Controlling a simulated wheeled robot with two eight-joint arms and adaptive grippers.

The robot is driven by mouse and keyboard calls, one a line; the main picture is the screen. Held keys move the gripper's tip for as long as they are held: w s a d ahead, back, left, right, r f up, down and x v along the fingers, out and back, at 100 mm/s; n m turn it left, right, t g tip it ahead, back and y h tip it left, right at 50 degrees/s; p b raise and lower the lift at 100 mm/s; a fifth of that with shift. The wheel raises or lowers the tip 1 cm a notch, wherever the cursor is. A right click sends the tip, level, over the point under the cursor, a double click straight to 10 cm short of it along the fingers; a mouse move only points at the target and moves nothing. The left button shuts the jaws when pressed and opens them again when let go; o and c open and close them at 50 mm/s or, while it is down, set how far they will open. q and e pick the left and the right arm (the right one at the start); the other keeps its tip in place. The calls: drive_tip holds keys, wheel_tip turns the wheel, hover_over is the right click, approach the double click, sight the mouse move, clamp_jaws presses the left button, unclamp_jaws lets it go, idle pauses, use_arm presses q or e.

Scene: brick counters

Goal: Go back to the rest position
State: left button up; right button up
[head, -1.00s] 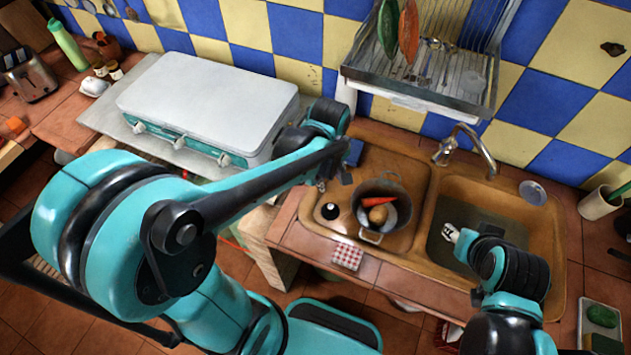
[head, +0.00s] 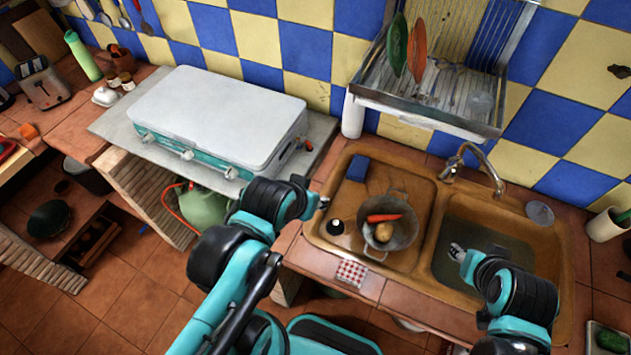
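My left gripper (head: 322,202) is at the end of the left arm, over the counter by the left rim of the sink. It is small and dark here, and its fingers are hard to make out. My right gripper (head: 457,252) hangs over the right basin of the brown sink (head: 433,200). Its pale fingers show in part, and I see nothing held in them. A metal pot (head: 404,235) with a carrot (head: 384,217) and a potato (head: 383,232) stands on the left part of the sink, apart from both grippers.
A white-lidded stove (head: 218,115) stands on the left counter. A dish rack (head: 430,85) hangs above the sink, near the faucet (head: 478,160). A blue sponge (head: 358,168) and a checkered cloth (head: 351,272) lie around the pot. The tiled floor (head: 110,300) at the left is open.

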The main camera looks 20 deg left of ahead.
wheel_tip(320, 180, down, 10)
drive_tip(key=b, duration=0.9)
drive_tip(key=shift+b, duration=0.35)
